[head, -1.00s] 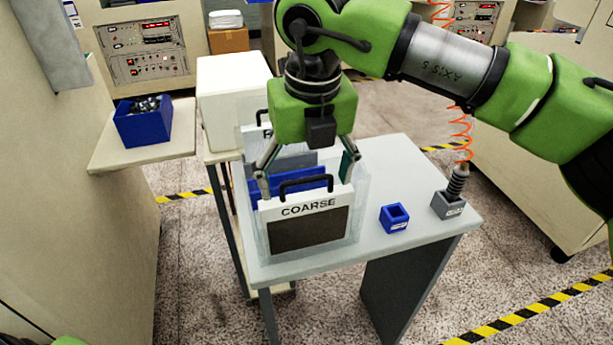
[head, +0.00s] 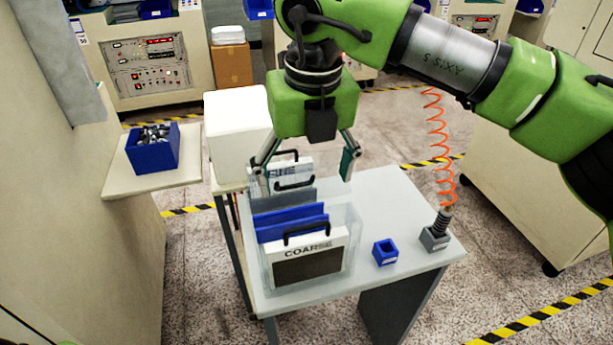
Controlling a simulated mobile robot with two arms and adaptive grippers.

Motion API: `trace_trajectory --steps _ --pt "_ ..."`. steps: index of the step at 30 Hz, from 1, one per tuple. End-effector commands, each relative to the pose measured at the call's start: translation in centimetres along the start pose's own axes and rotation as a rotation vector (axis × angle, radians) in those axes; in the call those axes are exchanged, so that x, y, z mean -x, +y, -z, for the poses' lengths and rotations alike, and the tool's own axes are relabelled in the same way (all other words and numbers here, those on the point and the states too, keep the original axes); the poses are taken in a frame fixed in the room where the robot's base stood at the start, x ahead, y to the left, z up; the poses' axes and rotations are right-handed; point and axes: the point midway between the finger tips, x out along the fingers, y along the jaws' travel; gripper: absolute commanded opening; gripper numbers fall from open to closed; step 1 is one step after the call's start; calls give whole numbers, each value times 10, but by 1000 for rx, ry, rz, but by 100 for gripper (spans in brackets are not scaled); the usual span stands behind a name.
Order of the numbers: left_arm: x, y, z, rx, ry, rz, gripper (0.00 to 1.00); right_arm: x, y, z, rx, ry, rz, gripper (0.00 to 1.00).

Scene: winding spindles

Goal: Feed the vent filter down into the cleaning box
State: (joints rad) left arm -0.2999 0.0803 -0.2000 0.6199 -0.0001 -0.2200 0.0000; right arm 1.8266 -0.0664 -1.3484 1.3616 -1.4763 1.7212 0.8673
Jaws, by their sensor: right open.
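The clear box (head: 354,247) stands on the grey table with several upright panels in it. At its front is a white-framed filter labelled COARSE (head: 308,265), with a dark panel and a black handle. Behind it are blue panels (head: 285,221) and a grey panel (head: 278,199). At the back is another white filter (head: 300,172) with a black handle, its label unreadable. My right gripper (head: 301,173) is open and above the back part of the box, fingers spread to either side of the back filter. Its fingers hold nothing that I can see. My left gripper is out of view.
A white block (head: 236,133) stands left of the box. A small blue holder (head: 385,252) and a grey holder (head: 435,240) with a coiled orange cable are at the right. A blue bin (head: 152,152) sits on the left shelf.

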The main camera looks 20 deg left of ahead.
Motion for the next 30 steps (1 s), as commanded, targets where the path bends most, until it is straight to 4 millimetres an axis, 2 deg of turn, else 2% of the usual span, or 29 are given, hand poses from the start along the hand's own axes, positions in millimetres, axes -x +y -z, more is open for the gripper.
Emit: trace_trajectory --steps 1,9,12,15,30 --pt "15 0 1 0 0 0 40 16 0 -3 0 0 0 81" --pt "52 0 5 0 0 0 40 57 0 -9 0 0 1 81" --pt "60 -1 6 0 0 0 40 67 0 -10 0 0 0 81" --pt "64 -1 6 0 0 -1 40 72 0 -11 1 1 0 81" --pt "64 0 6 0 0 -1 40 67 0 -10 1 1 -2 81"
